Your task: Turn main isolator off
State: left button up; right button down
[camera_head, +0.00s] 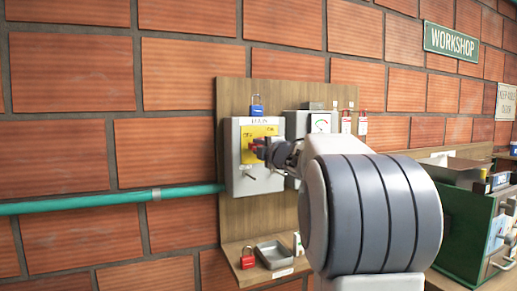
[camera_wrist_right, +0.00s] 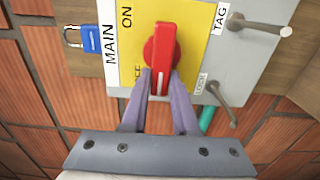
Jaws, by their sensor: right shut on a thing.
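The main isolator is a grey box (camera_head: 236,180) on a wooden board, with a yellow plate (camera_head: 262,131) and a red handle. In the right wrist view the red handle (camera_wrist_right: 163,40) stands lengthwise up the picture on the yellow plate (camera_wrist_right: 198,42). A white line marks its lower end. An ON label (camera_wrist_right: 126,17) and a partly covered OFF label (camera_wrist_right: 137,76) lie at its left. My right gripper (camera_wrist_right: 163,80) is shut on the red handle, one finger on each side of its lower end; it also shows in the head view (camera_head: 259,149). My left gripper is not in view.
A blue padlock (camera_head: 257,106) hangs above the box. A red padlock (camera_head: 247,259) and a grey tray (camera_head: 275,254) sit on the shelf below. A green pipe (camera_head: 100,201) enters from the left.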

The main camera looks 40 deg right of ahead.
jog(key=c, duration=0.7)
grip_release()
jog(key=v, duration=1)
jog(key=shift+s+b, duration=0.25)
jog(key=shift+b, duration=0.1)
